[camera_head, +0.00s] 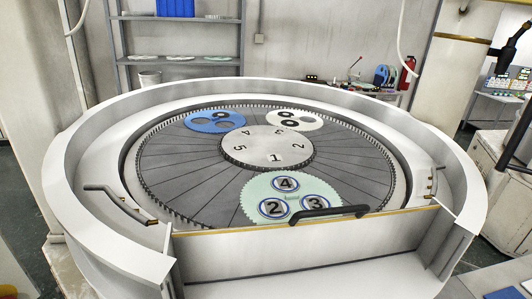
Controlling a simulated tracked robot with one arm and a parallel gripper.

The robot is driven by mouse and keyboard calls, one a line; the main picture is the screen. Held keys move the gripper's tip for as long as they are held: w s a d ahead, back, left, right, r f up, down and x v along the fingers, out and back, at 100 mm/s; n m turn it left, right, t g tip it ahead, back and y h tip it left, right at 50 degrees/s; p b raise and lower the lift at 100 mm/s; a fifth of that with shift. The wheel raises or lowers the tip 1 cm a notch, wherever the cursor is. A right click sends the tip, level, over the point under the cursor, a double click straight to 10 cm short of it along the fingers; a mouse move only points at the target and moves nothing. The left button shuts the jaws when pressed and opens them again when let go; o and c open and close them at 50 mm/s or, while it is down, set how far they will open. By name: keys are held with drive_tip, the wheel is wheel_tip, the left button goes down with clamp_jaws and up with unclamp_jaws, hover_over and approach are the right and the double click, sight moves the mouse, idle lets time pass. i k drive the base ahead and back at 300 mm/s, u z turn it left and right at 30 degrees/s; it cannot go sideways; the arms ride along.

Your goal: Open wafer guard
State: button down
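The wafer guard appears to be the pale front panel (300,250) with a tan strip along its top edge. It stands across the gap in the white ring wall (85,200) of the lapping machine. A black bar handle (316,213) sits at its top edge, right of the middle. Behind it lies the round grey lapping plate (190,165) with a raised centre disc (268,146) marked with numbers. A pale green carrier (255,190) with discs marked 2, 3 and 4 lies just behind the handle. My gripper is not in view, and nothing touches the handle.
A blue carrier (214,121) and a white carrier (293,120) lie at the plate's back. Shelves (180,45) and a red extinguisher (407,72) are behind. A black object (513,42) is at the right edge.

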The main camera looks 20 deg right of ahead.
sight(209, 256)
drive_tip(key=z, duration=0.45)
drive_tip(key=i, duration=0.75)
drive_tip(key=z, duration=0.35)
